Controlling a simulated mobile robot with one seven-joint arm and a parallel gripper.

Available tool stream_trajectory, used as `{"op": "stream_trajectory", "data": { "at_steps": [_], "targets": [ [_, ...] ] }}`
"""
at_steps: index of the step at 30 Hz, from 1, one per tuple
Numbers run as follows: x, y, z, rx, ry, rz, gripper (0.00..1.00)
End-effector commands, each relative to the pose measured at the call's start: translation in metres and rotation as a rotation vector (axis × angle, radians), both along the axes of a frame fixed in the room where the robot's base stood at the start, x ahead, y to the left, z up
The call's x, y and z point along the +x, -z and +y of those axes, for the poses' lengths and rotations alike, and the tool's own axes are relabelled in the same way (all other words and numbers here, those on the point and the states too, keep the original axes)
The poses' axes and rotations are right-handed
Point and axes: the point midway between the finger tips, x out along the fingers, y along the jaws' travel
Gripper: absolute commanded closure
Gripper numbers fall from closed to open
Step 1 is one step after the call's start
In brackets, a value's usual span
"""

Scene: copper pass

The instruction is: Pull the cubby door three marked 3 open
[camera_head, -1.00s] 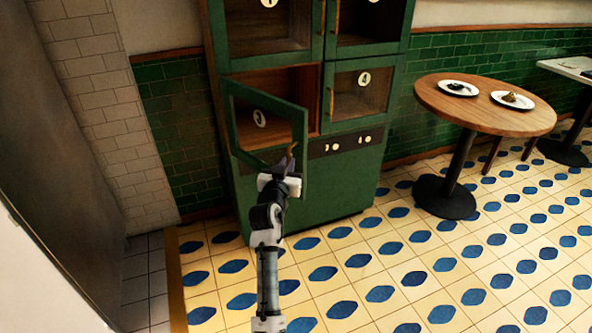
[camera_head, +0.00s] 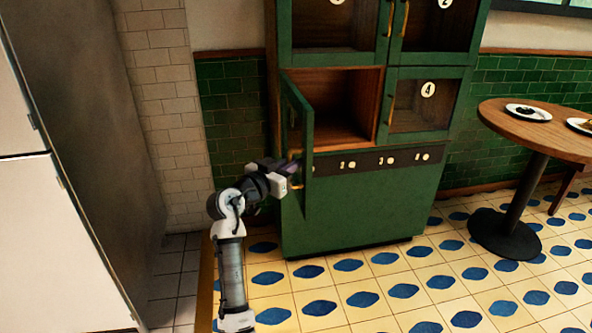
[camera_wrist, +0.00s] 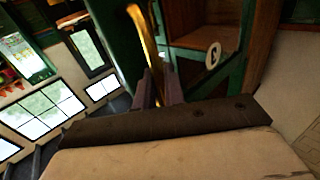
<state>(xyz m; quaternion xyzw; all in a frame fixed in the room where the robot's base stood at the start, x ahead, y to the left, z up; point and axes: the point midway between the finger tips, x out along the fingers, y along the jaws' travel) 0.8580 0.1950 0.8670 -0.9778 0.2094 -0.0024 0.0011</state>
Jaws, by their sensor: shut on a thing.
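The cubby door three (camera_head: 307,128) is a green framed door, swung wide open toward me and seen nearly edge-on in the head view. The cubby (camera_head: 335,105) behind it is open, wood-lined and looks empty. My gripper (camera_head: 290,171) is at the door's free edge, low down. In the wrist view its fingers (camera_wrist: 160,92) are closed around the brass handle (camera_wrist: 146,45), a long vertical bar. The door's number is not readable in the head view now. A round number disc (camera_wrist: 213,55) shows tilted in the wrist view.
The green cabinet (camera_head: 350,215) has other shut doors, including the door marked 4 (camera_head: 424,100). A round wooden table (camera_head: 540,128) with plates stands to the right. A grey wall or panel (camera_head: 95,130) is at left. Tiled floor (camera_head: 400,290) lies clear in front.

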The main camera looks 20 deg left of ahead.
Motion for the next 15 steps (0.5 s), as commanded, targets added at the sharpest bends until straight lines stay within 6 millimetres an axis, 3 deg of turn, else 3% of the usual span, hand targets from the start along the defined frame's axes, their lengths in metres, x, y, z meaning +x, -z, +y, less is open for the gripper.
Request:
{"op": "stream_trajectory", "data": {
  "at_steps": [1, 11, 12, 15],
  "targets": [
    [0.0021, 0.0011, 0.0068, -0.002, -0.016, 0.001, 1.00],
    [0.0023, 0.0018, 0.0054, -0.003, -0.012, 0.003, 1.00],
    [0.0023, 0.0022, 0.0052, -0.004, -0.012, 0.004, 0.85],
    [0.0022, 0.0024, 0.0041, -0.004, -0.009, 0.004, 0.72]
  ]
}}
